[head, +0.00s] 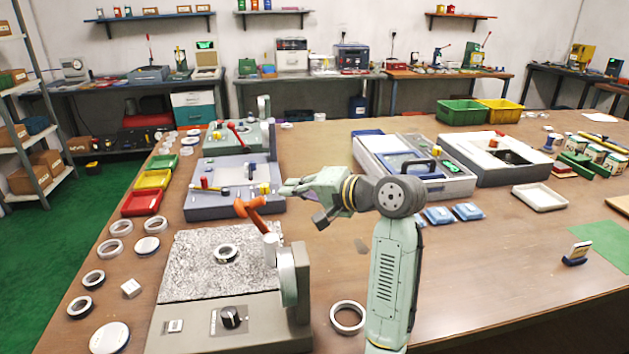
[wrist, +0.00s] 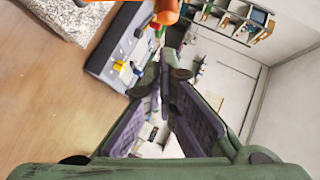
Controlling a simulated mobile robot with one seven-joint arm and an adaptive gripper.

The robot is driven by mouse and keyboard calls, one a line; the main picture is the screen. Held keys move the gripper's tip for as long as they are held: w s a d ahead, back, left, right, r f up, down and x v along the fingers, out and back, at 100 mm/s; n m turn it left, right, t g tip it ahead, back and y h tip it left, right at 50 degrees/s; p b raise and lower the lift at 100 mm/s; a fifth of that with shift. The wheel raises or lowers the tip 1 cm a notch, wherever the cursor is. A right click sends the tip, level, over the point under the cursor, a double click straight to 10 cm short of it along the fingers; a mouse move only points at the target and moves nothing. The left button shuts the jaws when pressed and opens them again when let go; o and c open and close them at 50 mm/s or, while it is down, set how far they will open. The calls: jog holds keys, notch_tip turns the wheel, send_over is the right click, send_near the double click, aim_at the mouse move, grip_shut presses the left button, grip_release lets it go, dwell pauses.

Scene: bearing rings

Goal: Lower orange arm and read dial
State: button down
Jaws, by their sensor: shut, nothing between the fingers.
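The orange arm (head: 252,214) is on the measuring stand at the front and is tilted above the granite plate (head: 185,262). Part of it shows at the top of the wrist view (wrist: 166,10). A metal ring (head: 226,253) lies flat on the plate below it. A pale green round housing (head: 288,277) on the stand is seen edge-on; no dial reading is visible. My gripper (head: 284,188) is shut and empty, above and right of the orange arm, apart from it. Its fingers (wrist: 163,75) meet in the wrist view.
A black knob (head: 231,317) sits on the stand's front panel. Loose rings lie left of the stand, and another ring (head: 347,317) lies to its right. The table's right front is clear.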

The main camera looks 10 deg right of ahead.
jog(key=shift+a+f+p, duration=0.15)
jog(key=shift+a+f, duration=0.15)
jog(key=shift+a, duration=0.35)
jog(key=shift+a+f+p, duration=0.15)
jog(key=shift+a+f, duration=0.1)
jog(key=shift+a, duration=0.35)
jog(key=shift+a, duration=0.15)
